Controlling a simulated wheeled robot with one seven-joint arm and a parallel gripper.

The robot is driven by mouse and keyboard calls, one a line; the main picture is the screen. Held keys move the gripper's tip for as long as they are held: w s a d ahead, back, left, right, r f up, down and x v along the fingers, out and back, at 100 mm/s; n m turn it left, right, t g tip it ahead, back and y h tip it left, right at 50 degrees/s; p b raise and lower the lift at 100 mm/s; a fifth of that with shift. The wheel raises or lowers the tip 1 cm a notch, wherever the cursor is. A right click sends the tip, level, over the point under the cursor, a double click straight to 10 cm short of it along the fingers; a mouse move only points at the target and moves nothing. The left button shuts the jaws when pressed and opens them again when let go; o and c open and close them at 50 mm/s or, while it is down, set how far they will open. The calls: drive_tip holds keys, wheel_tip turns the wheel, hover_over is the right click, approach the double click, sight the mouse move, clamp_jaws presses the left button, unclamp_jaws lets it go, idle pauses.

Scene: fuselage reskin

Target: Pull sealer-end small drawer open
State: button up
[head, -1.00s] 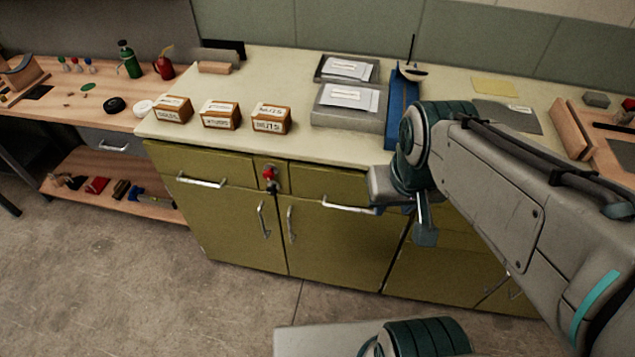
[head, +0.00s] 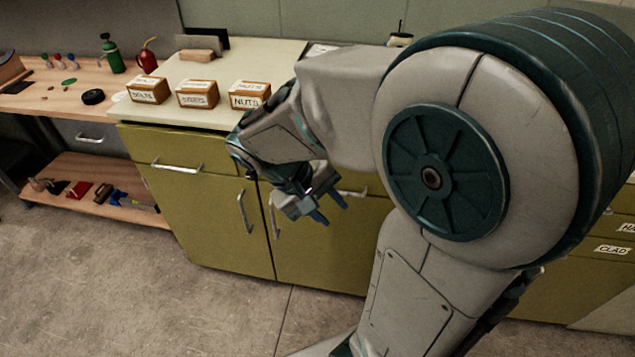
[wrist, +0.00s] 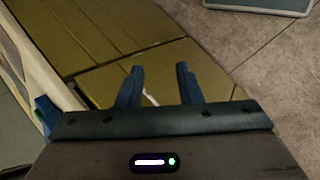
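A yellow-green cabinet (head: 200,225) has a left small drawer (head: 150,146) with a bar handle (head: 178,167). A right small drawer with a bar handle (head: 352,192) is partly hidden by my arm. Both look shut. I cannot tell from any label which one is the sealer-end drawer. My gripper (head: 331,208) is in front of the cabinet, pointing down and right, a little below the right drawer. In the wrist view my gripper (wrist: 160,69) is open with nothing between its fingers. Yellow-green panels and a thin pale bar (wrist: 150,97) lie beyond it.
Boxes of nuts (head: 249,95), rivets (head: 197,94) and bolts (head: 147,90) stand on the countertop. A wooden bench (head: 60,95) with a grey drawer (head: 88,133) is at the left. Labelled drawers (head: 612,249) are at the right. The floor in front is clear.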

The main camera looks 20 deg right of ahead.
drive_tip(key=w+a+f+n+t+h+b, duration=0.2)
drive_tip(key=w+a+f+t+h+b, duration=0.15)
drive_tip(key=w+f+h+b, duration=0.85)
drive_tip(key=w+d+f+b, duration=0.1)
drive_tip(key=d, duration=0.3)
drive_tip(key=w+d+f+y+b, duration=0.1)
drive_tip(key=d, duration=0.4)
drive_tip(key=w+d+f+y+b, duration=0.1)
drive_tip(key=d, duration=0.3)
drive_tip(key=shift+w+d+f+n+t+b, duration=0.15)
drive_tip(key=shift+d+f+n+t+b, duration=0.1)
drive_tip(key=shift+n+t+b, duration=0.1)
drive_tip(key=shift+a, duration=0.15)
clamp_jaws()
